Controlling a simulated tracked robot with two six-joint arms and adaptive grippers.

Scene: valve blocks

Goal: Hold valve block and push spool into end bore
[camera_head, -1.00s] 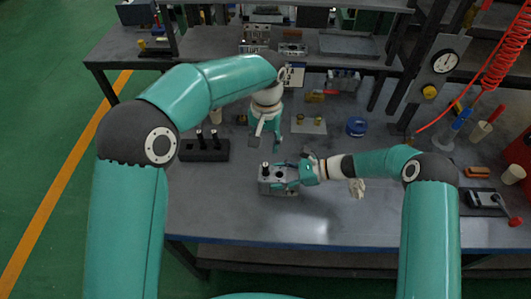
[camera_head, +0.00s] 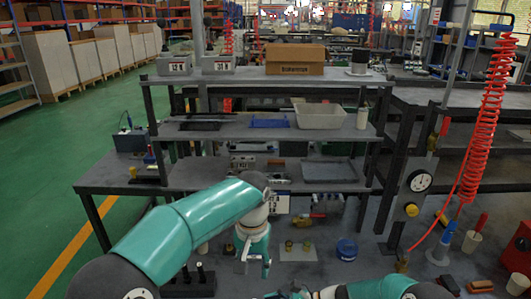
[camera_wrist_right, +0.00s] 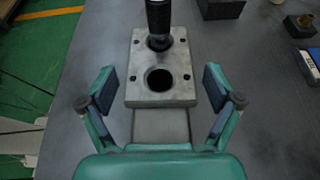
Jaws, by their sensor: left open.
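In the right wrist view the grey valve block (camera_wrist_right: 143,92) lies between the spread fingers of my right gripper (camera_wrist_right: 172,88), with a gap on each side. A dark spool (camera_wrist_right: 158,18) stands upright at the block's far bore; its top is cut off by the frame. The nearer round bore (camera_wrist_right: 159,79) is empty. In the head view my left gripper (camera_head: 256,262) is open and empty, pointing down over the bench. The block is below the head view's lower edge, where only a little of my right gripper shows.
A black rack (camera_head: 190,284) with upright spools stands left of my left gripper. A pale plate with brass parts (camera_head: 298,250) and a blue round container (camera_head: 346,250) lie to the right. Shelves (camera_head: 258,120) rise behind the bench. A red coiled hose (camera_head: 480,130) hangs at right.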

